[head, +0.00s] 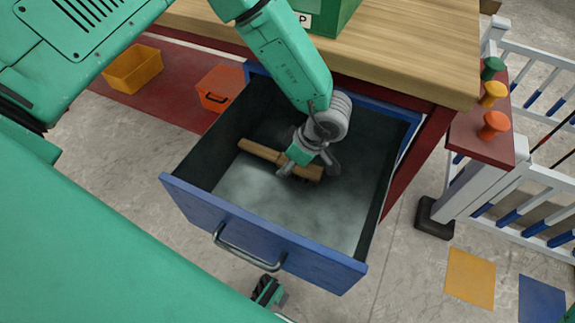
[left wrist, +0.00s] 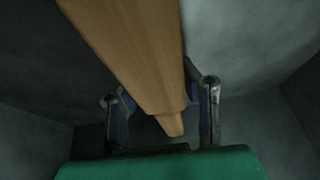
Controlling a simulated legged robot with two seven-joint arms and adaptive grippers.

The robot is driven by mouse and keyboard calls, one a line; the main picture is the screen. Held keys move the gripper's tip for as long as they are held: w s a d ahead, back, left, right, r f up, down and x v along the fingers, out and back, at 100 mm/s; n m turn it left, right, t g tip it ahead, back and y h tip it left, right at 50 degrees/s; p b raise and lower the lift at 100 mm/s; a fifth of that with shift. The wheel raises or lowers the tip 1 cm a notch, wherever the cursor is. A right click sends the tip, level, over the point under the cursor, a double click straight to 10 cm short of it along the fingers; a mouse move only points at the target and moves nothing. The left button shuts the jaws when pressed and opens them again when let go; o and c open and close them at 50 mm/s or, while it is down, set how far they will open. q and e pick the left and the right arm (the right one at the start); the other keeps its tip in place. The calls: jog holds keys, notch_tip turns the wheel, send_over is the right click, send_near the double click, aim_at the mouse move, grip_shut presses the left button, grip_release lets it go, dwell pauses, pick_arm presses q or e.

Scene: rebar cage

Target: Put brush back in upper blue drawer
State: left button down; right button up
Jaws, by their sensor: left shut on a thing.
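The blue drawer (head: 265,238) is pulled out below the wooden worktop, with its grey handle at the front. The brush has a wooden body (head: 260,152) with dark bristles underneath and is inside the drawer, low over its grey floor. My left gripper (head: 308,168) reaches down into the drawer and is shut on the brush near its right end. In the left wrist view the brush (left wrist: 130,45) runs between the two fingers of the left gripper (left wrist: 160,112). I cannot tell whether the bristles touch the drawer floor.
The wooden worktop (head: 410,50) overhangs the drawer's back, with a green box (head: 335,15) on it. An orange box (head: 217,88) and a yellow bin (head: 133,68) stand at left. A post with coloured knobs (head: 495,125) and a white fence stand at right.

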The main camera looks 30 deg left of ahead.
pick_arm(q)
jog(key=c, duration=1.1)
grip_release()
jog(key=shift+d, duration=0.35)
jog(key=shift+d+r, duration=0.25)
jog(key=shift+d, duration=0.5)
jog(key=shift+a+r, duration=0.2)
jog(key=shift+r, duration=0.1)
jog(key=p+v, duration=0.1)
jog(key=v, duration=0.1)
jog(key=p+v, duration=0.1)
jog(key=v, duration=0.1)
jog(key=shift+w+a+r, duration=0.1)
jog(key=shift+a+r, duration=0.25)
jog(key=v, duration=0.2)
jog(key=d+p+v, duration=0.1)
jog(key=v, duration=0.1)
jog(key=p+v, duration=0.1)
jog(key=v, duration=0.2)
jog(key=shift+d+f, duration=0.15)
jog(key=shift+f, duration=0.2)
jog(key=shift+a, duration=0.5)
pick_arm(e)
jog(key=shift+d+r, duration=0.2)
jog(key=shift+r, duration=0.85)
jog(key=shift+d+r, duration=0.15)
jog(key=shift+r, duration=0.85)
